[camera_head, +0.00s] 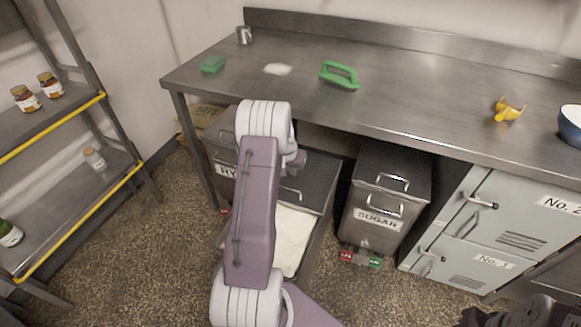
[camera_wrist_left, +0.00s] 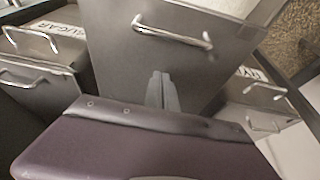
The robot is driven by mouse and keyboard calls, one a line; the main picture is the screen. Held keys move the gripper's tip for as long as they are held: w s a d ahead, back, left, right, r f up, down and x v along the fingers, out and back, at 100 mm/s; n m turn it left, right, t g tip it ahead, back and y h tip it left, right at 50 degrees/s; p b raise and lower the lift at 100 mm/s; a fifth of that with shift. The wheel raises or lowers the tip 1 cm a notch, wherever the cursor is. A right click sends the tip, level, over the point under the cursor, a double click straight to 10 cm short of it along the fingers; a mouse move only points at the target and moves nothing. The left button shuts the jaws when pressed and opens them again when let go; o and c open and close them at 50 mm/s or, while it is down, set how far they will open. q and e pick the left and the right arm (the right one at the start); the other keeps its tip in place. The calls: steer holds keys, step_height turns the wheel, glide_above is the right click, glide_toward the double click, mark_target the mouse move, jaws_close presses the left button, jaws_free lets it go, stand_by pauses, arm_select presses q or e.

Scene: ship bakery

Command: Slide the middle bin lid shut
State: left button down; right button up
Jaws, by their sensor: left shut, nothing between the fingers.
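The middle bin (camera_head: 318,240) stands between the rye bin and the sugar bin under the counter. Its dark grey lid (camera_head: 312,178) covers the back part, and the front is open over pale contents. A bar handle (camera_head: 291,193) sits on the lid. My left arm hides part of the bin. My left gripper (camera_head: 299,160) is mostly hidden by its own wrist, over the lid. In the left wrist view its fingers (camera_wrist_left: 163,92) are shut and empty against the lid's surface (camera_wrist_left: 115,60), apart from the handle (camera_wrist_left: 172,32); contact is unclear. Dark parts of my right gripper (camera_head: 515,314) show at the lower right edge.
The rye bin (camera_head: 222,155) stands left and the sugar bin (camera_head: 375,218) right, both closed. The steel counter (camera_head: 420,95) overhangs the bins. Grey lockers (camera_head: 490,225) stand at the right, a shelf rack (camera_head: 60,215) at the left. Speckled floor lies clear in front.

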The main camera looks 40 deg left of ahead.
mark_target(289, 192)
arm_select(q)
steer(key=shift+x, duration=1.15)
steer(key=s, duration=0.1)
steer(key=s+b, duration=0.1)
steer(key=shift+s+d+f, duration=0.1)
steer(key=shift+s+d, duration=0.5)
steer(key=shift+s, duration=0.4)
arm_select(e)
steer(key=shift+f, duration=0.9)
steer(key=shift+s, duration=0.15)
